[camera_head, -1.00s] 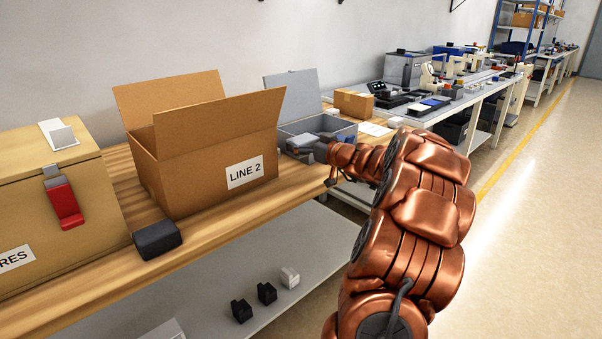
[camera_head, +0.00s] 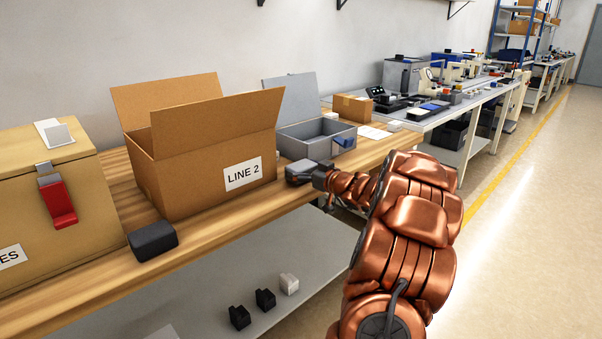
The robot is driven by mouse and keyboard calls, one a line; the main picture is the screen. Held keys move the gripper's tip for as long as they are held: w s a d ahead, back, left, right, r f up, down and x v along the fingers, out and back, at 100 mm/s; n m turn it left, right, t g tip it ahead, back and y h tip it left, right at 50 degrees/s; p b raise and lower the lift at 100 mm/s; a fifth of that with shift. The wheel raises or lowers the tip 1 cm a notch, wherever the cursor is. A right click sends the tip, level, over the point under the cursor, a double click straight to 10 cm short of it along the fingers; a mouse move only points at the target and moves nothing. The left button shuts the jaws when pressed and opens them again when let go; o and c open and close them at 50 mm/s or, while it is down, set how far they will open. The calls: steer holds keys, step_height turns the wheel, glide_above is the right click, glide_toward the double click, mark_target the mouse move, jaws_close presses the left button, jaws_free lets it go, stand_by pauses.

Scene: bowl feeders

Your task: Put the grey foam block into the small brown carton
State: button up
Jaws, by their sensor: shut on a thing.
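My gripper (camera_head: 318,178) is low over the wooden bench, just right of the large LINE 2 carton. It is shut on a small grey block, which I take for the grey foam block (camera_head: 298,169); the fingers and block partly merge at this size. I cannot tell whether the block touches the bench top. The small brown carton (camera_head: 352,108) stands farther back on the bench, behind and right of my gripper. It looks closed from here, but its top is too small to judge.
The large open LINE 2 carton (camera_head: 210,180) stands left of my gripper. A grey bin with a raised lid (camera_head: 300,144) is behind it. A dark grey block (camera_head: 152,240) lies at the bench's front edge, near a tan case with a red latch (camera_head: 58,203). White papers (camera_head: 372,132) lie farther right.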

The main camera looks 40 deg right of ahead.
steer(key=shift+f+b, duration=0.2)
steer(key=shift+b, duration=0.35)
steer(key=o, duration=0.6)
steer(key=shift+r+p, duration=0.3)
steer(key=shift+p, duration=1)
steer(key=shift+f+p, duration=0.1)
steer(key=shift+p, duration=0.6)
